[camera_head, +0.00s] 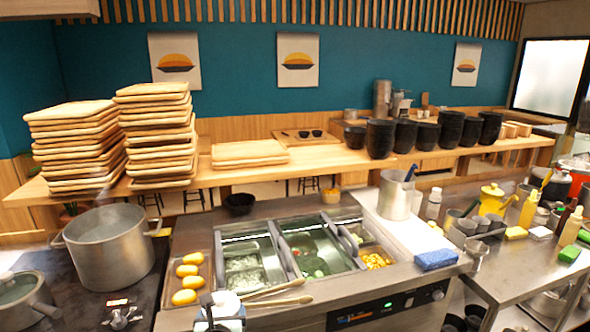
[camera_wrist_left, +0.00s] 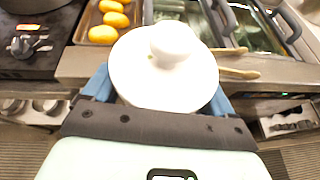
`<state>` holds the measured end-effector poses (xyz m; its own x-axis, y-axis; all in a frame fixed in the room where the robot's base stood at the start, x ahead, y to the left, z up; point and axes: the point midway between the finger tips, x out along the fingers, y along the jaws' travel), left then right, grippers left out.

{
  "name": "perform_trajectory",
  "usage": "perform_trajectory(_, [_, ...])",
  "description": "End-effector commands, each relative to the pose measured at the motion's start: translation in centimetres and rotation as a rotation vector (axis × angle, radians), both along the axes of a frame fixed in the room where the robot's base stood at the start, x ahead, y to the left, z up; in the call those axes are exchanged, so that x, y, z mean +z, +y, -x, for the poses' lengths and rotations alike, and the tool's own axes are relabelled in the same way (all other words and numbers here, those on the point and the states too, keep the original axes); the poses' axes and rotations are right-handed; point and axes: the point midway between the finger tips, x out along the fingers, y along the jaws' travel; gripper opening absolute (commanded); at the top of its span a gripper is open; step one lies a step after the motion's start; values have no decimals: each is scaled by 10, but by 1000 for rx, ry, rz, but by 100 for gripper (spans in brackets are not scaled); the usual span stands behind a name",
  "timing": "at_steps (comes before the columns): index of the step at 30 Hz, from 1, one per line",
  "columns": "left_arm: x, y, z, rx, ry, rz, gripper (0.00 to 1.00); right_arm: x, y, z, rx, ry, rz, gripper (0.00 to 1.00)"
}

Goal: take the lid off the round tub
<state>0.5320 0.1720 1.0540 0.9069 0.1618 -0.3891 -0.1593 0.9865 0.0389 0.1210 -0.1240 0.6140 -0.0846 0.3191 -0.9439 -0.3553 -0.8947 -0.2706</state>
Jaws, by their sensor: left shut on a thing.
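The round tub shows from above in the left wrist view as a white round lid (camera_wrist_left: 150,75) with a knob (camera_wrist_left: 174,42) on top. The lid is on and covers the tub's body, which I cannot make out. My left gripper (camera_wrist_left: 160,95) has its blue fingers on both sides of the tub, below the lid's rim, and is shut on it. In the head view the white tub (camera_head: 227,302) shows at the bottom edge, in front of the counter, with my left gripper (camera_head: 222,322) around it. My right gripper is in neither view.
A tray of yellow oval items (camera_head: 186,278) lies just behind the tub. Wooden tongs (camera_head: 275,297) lie beside it near topping bins (camera_head: 245,263). A large pot (camera_head: 108,250) stands on the stove at left. A blue sponge (camera_head: 436,259) lies at right.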

Motion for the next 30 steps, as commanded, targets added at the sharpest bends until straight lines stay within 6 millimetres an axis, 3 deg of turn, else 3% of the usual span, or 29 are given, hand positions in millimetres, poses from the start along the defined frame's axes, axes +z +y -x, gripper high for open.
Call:
perform_trajectory(1, [-24, 2, 12, 33, 9, -5, 31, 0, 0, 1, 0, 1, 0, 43])
perform_trajectory(3, [-50, 5, 29, 82, 8, -5, 31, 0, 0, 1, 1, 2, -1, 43])
perform_trajectory(6, [-73, 6, 49, 117, 2, -3, 31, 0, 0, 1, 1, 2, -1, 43])
perform_trajectory(12, [-89, 2, 68, 126, -4, 2, 31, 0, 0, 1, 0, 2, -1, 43])
perform_trajectory(20, [-95, -3, 69, 100, -2, 1, 31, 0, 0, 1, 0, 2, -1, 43])
perform_trajectory(26, [-122, -31, 70, -48, 2, 1, 31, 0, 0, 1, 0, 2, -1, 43])
perform_trajectory(30, [-148, -61, 70, -201, 4, 4, 31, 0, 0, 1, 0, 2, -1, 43])
